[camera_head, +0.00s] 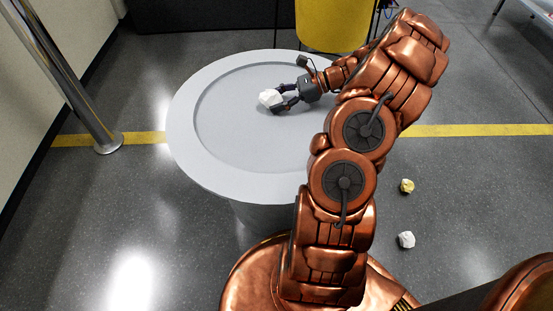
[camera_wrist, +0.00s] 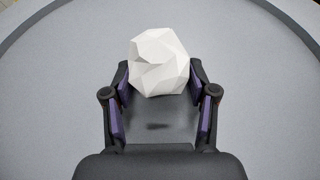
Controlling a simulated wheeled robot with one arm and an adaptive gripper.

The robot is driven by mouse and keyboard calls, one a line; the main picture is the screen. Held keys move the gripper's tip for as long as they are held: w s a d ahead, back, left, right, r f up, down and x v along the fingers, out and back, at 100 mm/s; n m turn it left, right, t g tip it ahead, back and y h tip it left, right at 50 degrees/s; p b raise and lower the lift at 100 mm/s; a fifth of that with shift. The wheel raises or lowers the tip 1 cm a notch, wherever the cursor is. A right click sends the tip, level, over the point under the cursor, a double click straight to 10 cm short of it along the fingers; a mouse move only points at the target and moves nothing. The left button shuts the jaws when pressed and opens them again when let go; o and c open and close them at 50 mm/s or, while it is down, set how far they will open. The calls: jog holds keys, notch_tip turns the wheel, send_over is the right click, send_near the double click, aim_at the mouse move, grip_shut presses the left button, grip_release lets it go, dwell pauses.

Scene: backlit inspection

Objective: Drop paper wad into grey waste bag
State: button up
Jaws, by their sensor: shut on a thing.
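A white, faceted paper wad (camera_head: 270,98) is held over the round grey table in the head view. It also fills the upper middle of the wrist view (camera_wrist: 159,62). My gripper (camera_head: 279,98) is shut on it, with one finger on each side in the wrist view (camera_wrist: 160,78). A small dark shadow lies on the tabletop between the fingers. I cannot make out a grey waste bag in either view.
The round grey table (camera_head: 190,150) has a raised rim and an otherwise bare top. A yellow container (camera_head: 330,25) stands behind it. A metal post (camera_head: 75,80) is at left. A yellowish wad (camera_head: 407,186) and another white wad (camera_head: 406,240) lie on the floor at right.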

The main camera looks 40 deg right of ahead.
jog(key=shift+f, duration=0.15)
jog(key=o, duration=0.8)
jog(key=shift+o, duration=0.2)
jog(key=v, duration=1.2)
